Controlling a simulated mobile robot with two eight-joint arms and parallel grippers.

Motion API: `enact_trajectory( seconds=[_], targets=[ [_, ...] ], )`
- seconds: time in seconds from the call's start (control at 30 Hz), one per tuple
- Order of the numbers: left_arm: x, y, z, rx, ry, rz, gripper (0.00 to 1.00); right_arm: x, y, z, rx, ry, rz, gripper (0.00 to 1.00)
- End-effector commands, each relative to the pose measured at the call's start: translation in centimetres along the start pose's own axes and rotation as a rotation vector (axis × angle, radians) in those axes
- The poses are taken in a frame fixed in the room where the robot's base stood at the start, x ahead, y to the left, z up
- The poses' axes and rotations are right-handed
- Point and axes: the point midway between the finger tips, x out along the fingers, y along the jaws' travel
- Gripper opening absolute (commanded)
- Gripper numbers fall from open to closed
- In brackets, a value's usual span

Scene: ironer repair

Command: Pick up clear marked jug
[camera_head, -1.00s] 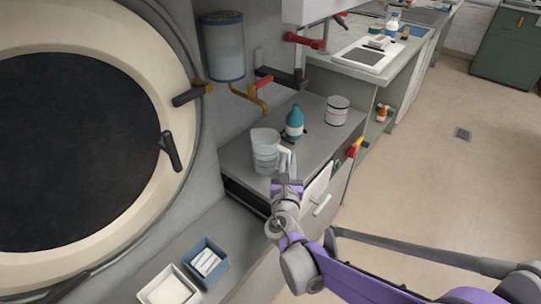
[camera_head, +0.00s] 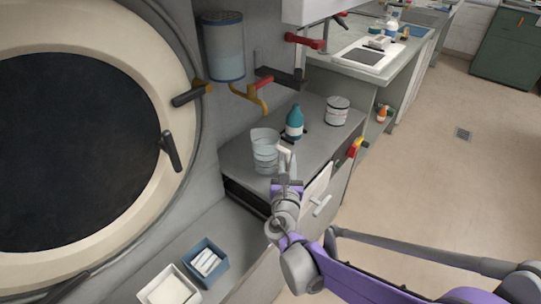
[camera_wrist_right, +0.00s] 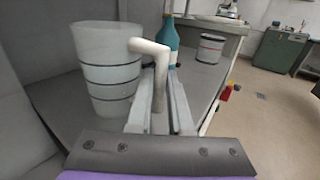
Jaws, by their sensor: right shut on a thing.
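The clear marked jug (camera_head: 264,152) is a translucent, pale vessel with dark rings around it, upright on the grey cabinet top. It also shows in the right wrist view (camera_wrist_right: 107,75), with its white handle (camera_wrist_right: 157,62) toward the right. My right gripper (camera_head: 286,168) is at the jug's handle side. In the right wrist view its two fingers (camera_wrist_right: 160,100) are closed on the lower part of the handle. Whether the jug's base touches the cabinet top is hard to tell. My left gripper is not in view.
A teal bottle (camera_head: 294,123) stands just behind the jug, and a white tin (camera_head: 337,110) stands farther right. A red and yellow handle (camera_head: 356,147) sits at the cabinet's right edge. A blue box (camera_head: 206,262) and a white tray (camera_head: 168,290) are below at left.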

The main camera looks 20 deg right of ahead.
Motion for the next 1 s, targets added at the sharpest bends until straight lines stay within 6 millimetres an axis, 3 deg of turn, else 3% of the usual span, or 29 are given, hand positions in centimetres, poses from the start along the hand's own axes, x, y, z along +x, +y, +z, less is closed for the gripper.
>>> enact_trajectory(
  seconds=[0.67, 1.0],
  targets=[
    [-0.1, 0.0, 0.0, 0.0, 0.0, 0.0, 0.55, 0.0, 0.0, 0.1, 0.0, 0.0, 0.0, 0.0],
    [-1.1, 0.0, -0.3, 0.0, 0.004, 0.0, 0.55, -0.2, -0.4, 1.8, 0.0, -0.001, 0.0, 0.0]
  ],
)
